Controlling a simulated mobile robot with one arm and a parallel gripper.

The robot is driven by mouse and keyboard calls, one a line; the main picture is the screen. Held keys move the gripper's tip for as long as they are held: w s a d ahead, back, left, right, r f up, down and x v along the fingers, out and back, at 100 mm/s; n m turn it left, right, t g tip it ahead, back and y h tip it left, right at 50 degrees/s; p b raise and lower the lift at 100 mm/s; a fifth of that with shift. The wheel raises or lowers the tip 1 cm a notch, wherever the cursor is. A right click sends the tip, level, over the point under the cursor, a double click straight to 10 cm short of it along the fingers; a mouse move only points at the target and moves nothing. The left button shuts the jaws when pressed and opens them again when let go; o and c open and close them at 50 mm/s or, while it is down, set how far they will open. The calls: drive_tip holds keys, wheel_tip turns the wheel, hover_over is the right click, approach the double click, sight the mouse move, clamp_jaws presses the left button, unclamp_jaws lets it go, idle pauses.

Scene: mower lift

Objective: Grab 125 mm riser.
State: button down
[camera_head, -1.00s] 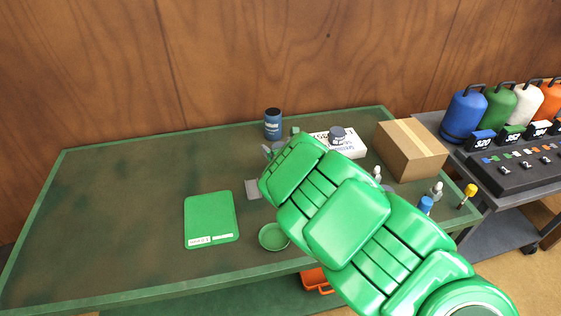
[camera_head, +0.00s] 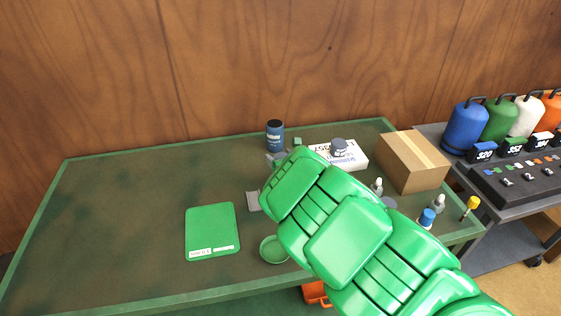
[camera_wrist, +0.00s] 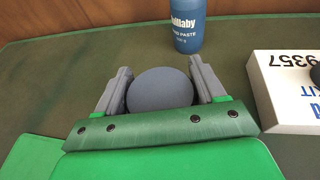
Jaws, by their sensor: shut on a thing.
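A grey, round, smooth-topped piece (camera_wrist: 160,91) sits between the two grey fingers of my gripper (camera_wrist: 160,76) in the wrist view. The fingers are shut on it, one on each side. No size mark shows on it, so I cannot tell if it is the 125 mm riser. In the head view my gripper (camera_head: 276,158) is over the back middle of the green-edged bench, and my green arm hides most of what it holds. Another grey round piece (camera_head: 389,203) lies on the bench, partly behind my arm.
A blue bottle (camera_head: 275,136) stands just beyond my gripper. A white box (camera_head: 352,157) with a dark-lidded jar (camera_head: 339,147) on it and a cardboard box (camera_head: 412,161) are to the right. The left bench is clear.

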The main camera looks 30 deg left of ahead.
wheel_tip(320, 180, up, 3)
drive_tip(key=shift+f, duration=0.2)
drive_tip(key=shift+s+d+r, duration=0.25)
drive_tip(key=shift+s+r, duration=0.1)
drive_tip(key=shift+r, duration=0.15)
drive_tip(key=s+d+r, duration=0.9)
drive_tip(key=shift+s, duration=0.3)
